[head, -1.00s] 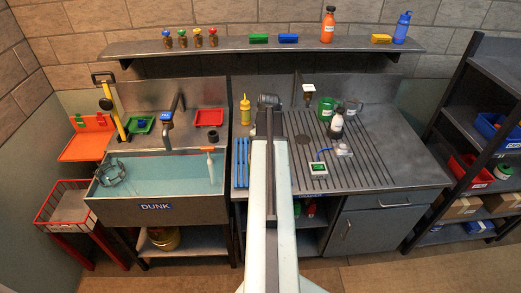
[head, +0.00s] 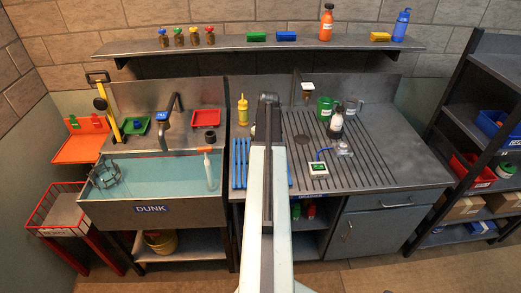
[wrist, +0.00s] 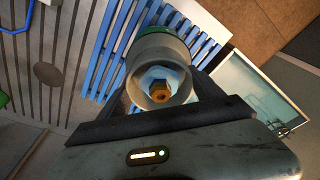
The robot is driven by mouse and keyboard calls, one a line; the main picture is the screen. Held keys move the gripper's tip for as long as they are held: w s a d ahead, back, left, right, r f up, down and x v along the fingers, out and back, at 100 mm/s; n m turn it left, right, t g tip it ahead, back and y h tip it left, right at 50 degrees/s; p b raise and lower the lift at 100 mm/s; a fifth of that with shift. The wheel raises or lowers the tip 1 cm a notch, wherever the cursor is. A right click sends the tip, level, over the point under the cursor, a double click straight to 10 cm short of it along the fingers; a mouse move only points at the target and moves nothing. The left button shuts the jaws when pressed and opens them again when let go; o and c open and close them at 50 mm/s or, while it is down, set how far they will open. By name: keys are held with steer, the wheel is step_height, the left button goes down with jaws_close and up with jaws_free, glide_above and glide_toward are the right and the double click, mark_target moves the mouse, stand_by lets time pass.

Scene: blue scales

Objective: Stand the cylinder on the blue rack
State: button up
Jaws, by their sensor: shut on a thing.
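In the wrist view, my gripper (wrist: 160,97) is shut on the cylinder (wrist: 158,50). The cylinder is grey with a green far end, and its open near end faces the camera, with a brownish core inside. The blue rack (wrist: 115,50), a set of parallel slats, lies beyond the cylinder in that view. Whether the cylinder touches it, I cannot tell. In the head view the blue rack (head: 239,165) lies on the counter between the sink and the grooved drainboard, partly hidden by my arm. The gripper's jaws and the cylinder are hidden in the head view.
The water-filled sink (head: 150,207) is left of the rack. A yellow bottle (head: 242,110) stands behind the rack. A shelf (head: 230,48) runs above.

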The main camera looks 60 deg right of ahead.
steer(key=shift+f, duration=0.15)
steer(key=o, duration=2.1)
steer(key=r+p, duration=0.4)
steer(key=s+r+p, duration=0.1)
steer(key=r+p, duration=0.3)
steer(key=s+r+p, duration=0.1)
steer(key=r+p, duration=0.3)
steer(key=shift+a+r, duration=0.15)
steer(key=shift+w, duration=0.1)
